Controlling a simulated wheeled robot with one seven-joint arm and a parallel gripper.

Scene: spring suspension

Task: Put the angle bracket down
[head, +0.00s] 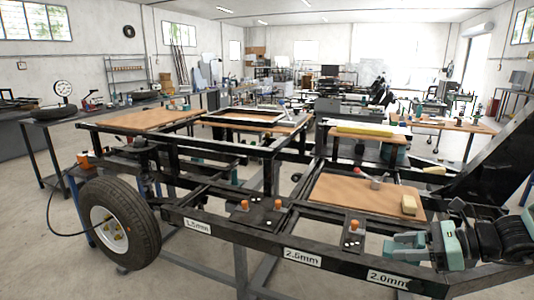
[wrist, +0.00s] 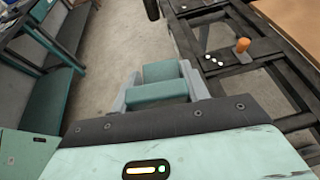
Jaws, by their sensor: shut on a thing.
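My gripper (head: 412,240) is at the lower right of the head view, over the near rail of the black trailer frame (head: 245,235). It is shut on a teal, angled piece, which I take as the angle bracket (head: 398,246). In the wrist view the bracket (wrist: 158,93) shows two teal faces between the grey fingers of my gripper (wrist: 160,84). The wrist view shows concrete floor beyond it, with the frame to the right. The bracket's underside is hidden.
A brown board (head: 340,190) lies on the frame, with a tan block (head: 409,205) and a red-and-grey tool (head: 372,180). Orange-topped pegs (head: 354,228) stand on black plates. A wheel (head: 120,222) is at the left. A teal-edged bench (wrist: 60,50) is left in the wrist view.

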